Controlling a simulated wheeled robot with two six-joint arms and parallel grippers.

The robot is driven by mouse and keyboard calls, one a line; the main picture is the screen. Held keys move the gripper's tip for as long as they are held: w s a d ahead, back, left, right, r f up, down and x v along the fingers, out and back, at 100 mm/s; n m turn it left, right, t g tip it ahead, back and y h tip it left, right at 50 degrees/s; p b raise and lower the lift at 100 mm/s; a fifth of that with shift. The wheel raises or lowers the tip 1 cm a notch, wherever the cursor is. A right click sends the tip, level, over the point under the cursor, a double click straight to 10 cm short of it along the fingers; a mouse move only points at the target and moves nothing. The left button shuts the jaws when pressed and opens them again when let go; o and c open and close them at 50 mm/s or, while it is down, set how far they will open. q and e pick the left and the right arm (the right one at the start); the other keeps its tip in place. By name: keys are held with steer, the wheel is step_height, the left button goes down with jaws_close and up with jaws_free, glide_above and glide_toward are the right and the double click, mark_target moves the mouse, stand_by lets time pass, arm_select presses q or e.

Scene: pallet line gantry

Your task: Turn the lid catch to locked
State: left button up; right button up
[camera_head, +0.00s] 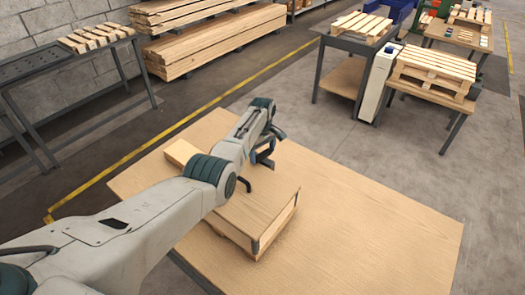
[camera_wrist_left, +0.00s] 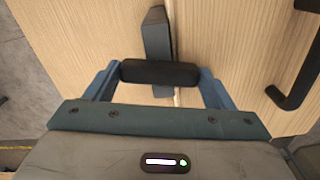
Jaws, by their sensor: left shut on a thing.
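A wooden box (camera_head: 272,230) with a flat lid (camera_head: 255,212) sits on the light wood table. My left gripper (camera_head: 265,152) is over its far side, partly hidden by its own wrist. In the left wrist view, my left gripper's blue fingers (camera_wrist_left: 160,76) are shut on the lid catch, at the ends of its black crossbar. The catch's dark grey lever (camera_wrist_left: 157,35) points up in the picture, near a seam in the wood. A black bent handle (camera_head: 246,185) stands on the lid; it also shows in the wrist view (camera_wrist_left: 300,75). My right gripper is not in view.
The table (camera_head: 375,225) is clear to the right of the box. A pale wooden piece (camera_head: 182,152) shows behind my left arm. Beyond open floor stand side tables with pallets (camera_head: 435,68), a dark bench (camera_head: 60,65) and stacked planks (camera_head: 215,40).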

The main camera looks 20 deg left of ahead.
mark_target(262, 153)
arm_select(q)
steer(key=shift+w+r+n, duration=0.1)
steer(key=shift+n, duration=1)
steer(key=o, duration=1)
step_height(262, 153, up, 11)
steer(key=shift+f+b, duration=0.15)
steer(key=shift+b, duration=0.4)
steer(key=shift+f, duration=0.1)
